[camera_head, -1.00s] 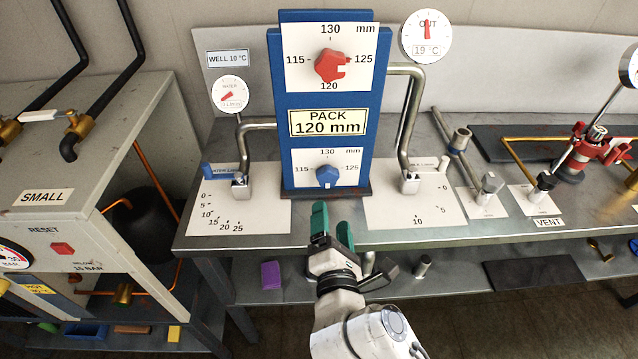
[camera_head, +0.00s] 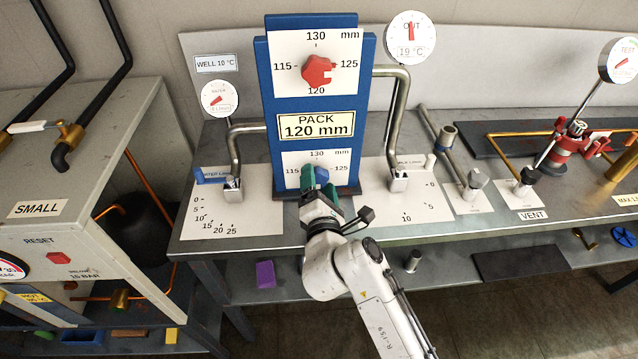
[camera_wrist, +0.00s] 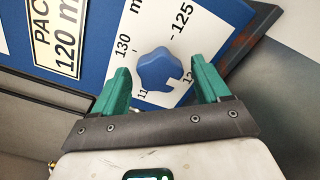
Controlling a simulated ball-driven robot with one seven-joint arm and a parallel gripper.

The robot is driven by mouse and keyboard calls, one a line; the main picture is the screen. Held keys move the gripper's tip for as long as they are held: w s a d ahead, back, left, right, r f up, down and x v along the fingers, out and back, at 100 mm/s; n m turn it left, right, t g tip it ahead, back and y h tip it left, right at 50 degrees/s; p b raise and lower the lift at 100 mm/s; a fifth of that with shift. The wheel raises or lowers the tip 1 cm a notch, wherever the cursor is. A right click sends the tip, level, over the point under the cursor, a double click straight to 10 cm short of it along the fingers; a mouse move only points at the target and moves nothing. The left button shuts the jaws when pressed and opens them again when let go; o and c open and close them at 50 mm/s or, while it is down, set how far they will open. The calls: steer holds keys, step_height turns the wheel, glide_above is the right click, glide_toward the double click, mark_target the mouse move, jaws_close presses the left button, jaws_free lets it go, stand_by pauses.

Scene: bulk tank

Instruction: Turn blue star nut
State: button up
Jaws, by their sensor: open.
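The blue star nut (camera_wrist: 157,68) sits on a white dial plate marked 130 and 125, low on the blue pack panel (camera_head: 268,110). In the wrist view it lies just beyond and between the green fingertips of my gripper (camera_wrist: 160,82), which are apart on either side of it. I see no contact with the nut. In the head view my gripper (camera_head: 316,182) is in front of the lower dial, and the nut (camera_head: 321,173) is mostly hidden behind the fingers. A red star nut (camera_head: 317,70) is on the upper dial, above a "PACK 120 mm" label (camera_head: 317,126).
Grey pipes flank the panel, with a left pipe (camera_head: 235,150) and a right pipe (camera_head: 397,130) close by. White scale plates lie on the metal bench (camera_head: 440,228). A red clamp fitting (camera_head: 572,145) stands farther right.

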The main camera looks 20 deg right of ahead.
steer(key=c, duration=1)
steer(key=shift+c, duration=0.2)
steer(key=shift+r+n+p, duration=0.1)
steer(key=shift+n+p, duration=0.2)
steer(key=shift+p, duration=0.15)
